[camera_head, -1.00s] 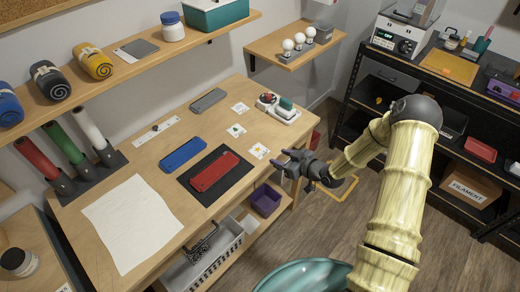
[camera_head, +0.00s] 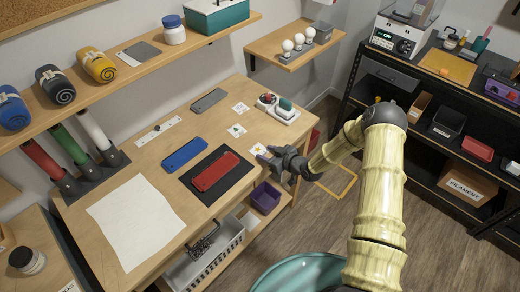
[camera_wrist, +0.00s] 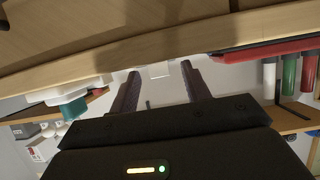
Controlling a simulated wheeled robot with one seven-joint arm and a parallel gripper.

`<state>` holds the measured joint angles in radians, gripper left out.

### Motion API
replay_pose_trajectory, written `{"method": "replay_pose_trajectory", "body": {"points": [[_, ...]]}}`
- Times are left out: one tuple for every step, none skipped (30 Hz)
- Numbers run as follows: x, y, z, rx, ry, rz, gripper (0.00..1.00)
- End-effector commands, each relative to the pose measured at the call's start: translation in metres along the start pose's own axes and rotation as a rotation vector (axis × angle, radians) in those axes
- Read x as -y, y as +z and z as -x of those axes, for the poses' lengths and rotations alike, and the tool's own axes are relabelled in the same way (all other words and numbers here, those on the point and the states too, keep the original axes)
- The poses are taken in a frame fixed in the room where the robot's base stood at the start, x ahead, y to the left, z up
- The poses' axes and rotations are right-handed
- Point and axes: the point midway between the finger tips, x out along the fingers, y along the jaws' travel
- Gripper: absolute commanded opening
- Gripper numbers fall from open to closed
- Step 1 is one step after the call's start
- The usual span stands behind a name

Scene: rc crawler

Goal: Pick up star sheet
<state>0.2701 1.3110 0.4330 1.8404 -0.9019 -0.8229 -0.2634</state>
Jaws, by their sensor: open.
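Three small white sheets lie on the wooden table near its right edge. The nearest sheet (camera_head: 257,149) has a yellow-orange mark that may be the star; the shape is too small to be sure. The other two are a sheet with a green mark (camera_head: 236,130) and a sheet with a reddish mark (camera_head: 240,108). My gripper (camera_head: 264,157) is open at the table's right edge, beside the nearest sheet and partly overlapping it in the head view. In the wrist view, a pale flat piece (camera_wrist: 158,70) shows between the open fingers; I cannot tell whether they touch it.
A red case (camera_head: 215,171) on a black mat (camera_head: 240,172) lies left of my gripper. A white tray with small items (camera_head: 278,108) sits behind it. A purple bin (camera_head: 266,197) stands below the table edge. A large white paper (camera_head: 135,220) covers the table's left part.

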Motion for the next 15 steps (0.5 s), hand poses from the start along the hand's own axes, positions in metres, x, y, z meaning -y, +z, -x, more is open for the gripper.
{"method": "replay_pose_trajectory", "body": {"points": [[-0.0001, 0.0003, -0.0008, 0.000, 0.000, -0.001, 0.47], [-0.0002, 0.0005, -0.0009, 0.000, 0.001, -0.001, 0.47], [-0.0003, 0.0007, -0.0008, 0.001, 0.001, -0.001, 0.47], [-0.0003, 0.0007, -0.0007, 0.001, 0.001, -0.001, 0.47], [-0.0003, 0.0007, -0.0007, 0.001, 0.001, -0.001, 0.47], [-0.0003, 0.0007, -0.0006, 0.001, 0.001, -0.001, 0.47], [-0.0003, 0.0007, -0.0006, 0.001, 0.001, 0.000, 0.47], [-0.0003, 0.0007, -0.0005, 0.001, 0.000, 0.000, 0.47], [-0.0003, 0.0007, -0.0005, 0.001, 0.001, 0.000, 0.47], [-0.0004, 0.0007, -0.0004, 0.001, 0.001, 0.000, 0.47], [-0.0004, 0.0007, -0.0004, 0.001, 0.001, 0.000, 0.47], [-0.0004, 0.0007, -0.0004, 0.001, 0.001, 0.000, 0.47], [-0.0004, 0.0007, -0.0004, 0.001, 0.001, 0.000, 0.47], [-0.0004, 0.0007, -0.0003, 0.001, 0.001, 0.000, 0.47], [-0.0004, 0.0007, -0.0003, 0.001, 0.000, 0.000, 0.47]]}}
